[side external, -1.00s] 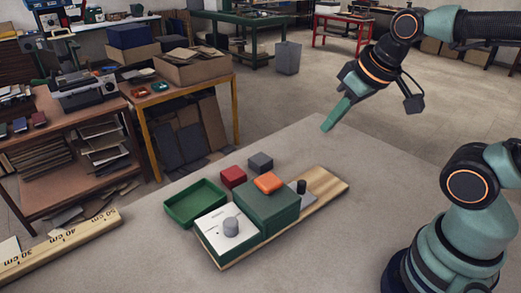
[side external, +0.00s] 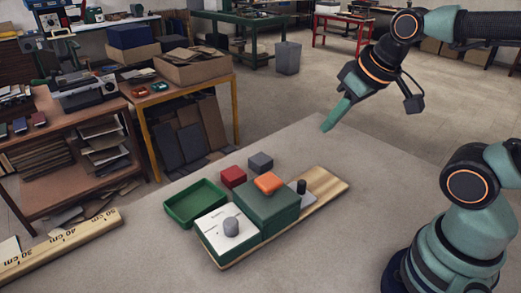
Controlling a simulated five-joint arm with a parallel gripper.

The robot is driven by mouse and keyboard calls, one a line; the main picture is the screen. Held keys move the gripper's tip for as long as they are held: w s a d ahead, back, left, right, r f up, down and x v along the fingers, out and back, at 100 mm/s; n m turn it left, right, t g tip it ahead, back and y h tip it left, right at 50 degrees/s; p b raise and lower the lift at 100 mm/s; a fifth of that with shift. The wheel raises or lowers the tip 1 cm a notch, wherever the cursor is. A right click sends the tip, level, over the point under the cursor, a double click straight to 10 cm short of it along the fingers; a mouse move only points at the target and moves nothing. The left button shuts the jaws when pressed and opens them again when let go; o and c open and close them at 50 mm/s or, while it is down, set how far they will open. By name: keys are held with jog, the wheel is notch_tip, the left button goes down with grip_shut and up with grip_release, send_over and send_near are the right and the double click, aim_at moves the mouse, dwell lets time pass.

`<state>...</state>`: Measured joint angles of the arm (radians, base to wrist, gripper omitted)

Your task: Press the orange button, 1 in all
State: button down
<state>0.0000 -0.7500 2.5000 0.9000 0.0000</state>
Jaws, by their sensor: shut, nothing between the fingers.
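The orange button (side external: 269,182) is a rounded square cap on top of a green box (side external: 266,214). The box sits on a wooden board (side external: 324,187) on the grey table. My gripper (side external: 328,127) is shut and empty, with its green fingers pointing down and to the left. It is in the air, up and to the right of the button in the picture, and apart from it.
On the board, a white-topped box with a grey knob (side external: 231,227) and a small black post (side external: 301,187) flank the button's box. A wooden ruler (side external: 60,248) is at the left.

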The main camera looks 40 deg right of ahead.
dwell(0.4)
jog(key=n+g+h, duration=0.1)
jog(key=n+g, duration=0.9)
jog(key=g, duration=0.1)
send_over(275, 184)
jog(key=w, duration=0.2)
jog(key=shift+w+a+f+n+g+h, duration=0.2)
jog(key=shift+f+n+g, duration=0.1)
jog(key=shift+f+g, duration=0.15)
jog(key=shift+w+a+f+n+g+h, duration=0.1)
jog(key=shift+f+n+g+h, duration=0.15)
jog(key=shift+f+g, duration=0.2)
jog(key=shift+f, duration=4.4)
jog(key=shift+f, duration=0.15)
jog(key=shift+f, duration=0.3)
